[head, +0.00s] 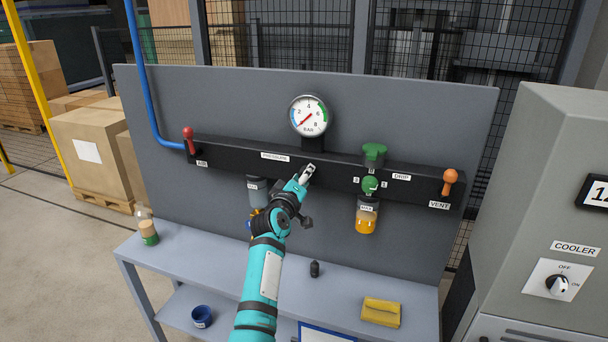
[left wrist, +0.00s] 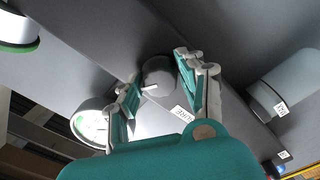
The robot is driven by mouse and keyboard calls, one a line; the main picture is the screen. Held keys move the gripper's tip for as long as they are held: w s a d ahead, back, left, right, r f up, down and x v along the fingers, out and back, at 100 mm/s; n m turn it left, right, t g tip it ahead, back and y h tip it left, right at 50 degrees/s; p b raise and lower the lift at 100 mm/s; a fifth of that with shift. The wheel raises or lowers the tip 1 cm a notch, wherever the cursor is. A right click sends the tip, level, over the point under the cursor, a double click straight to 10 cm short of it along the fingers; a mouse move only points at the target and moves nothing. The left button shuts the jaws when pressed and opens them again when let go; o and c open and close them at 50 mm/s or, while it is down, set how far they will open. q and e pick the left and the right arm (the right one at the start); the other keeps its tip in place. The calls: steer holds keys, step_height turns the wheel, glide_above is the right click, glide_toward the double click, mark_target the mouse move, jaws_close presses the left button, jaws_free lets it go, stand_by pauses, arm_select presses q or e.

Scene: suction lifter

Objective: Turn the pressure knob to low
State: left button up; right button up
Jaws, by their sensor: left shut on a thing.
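The pressure knob (left wrist: 158,70) is a dark round knob with a white pointer line, seen between my fingers in the left wrist view. My left gripper (head: 307,172) is at the black bar (head: 228,153), just right of the PRESSURE label (head: 275,156) and below the gauge. Its teal and grey fingers (left wrist: 158,78) stand on either side of the knob and are shut on it. In the head view the gripper hides the knob. The white pressure gauge (head: 309,117) has a red needle pointing to the lower left. My right gripper is not in view.
A red AIR lever (head: 189,139), a green DRIP knob (head: 370,185) and an orange VENT lever (head: 449,181) are on the bar. An amber bowl (head: 366,220) hangs below it. A grey cooler cabinet (head: 530,190) stands right.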

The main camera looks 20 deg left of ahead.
arm_select(q)
steer(key=n+p, duration=0.2)
steer(key=n, duration=0.4)
steer(key=shift+f, duration=0.15)
steer(key=shift+n, duration=0.3)
steer(key=o, duration=1)
steer(key=shift+o, duration=0.2)
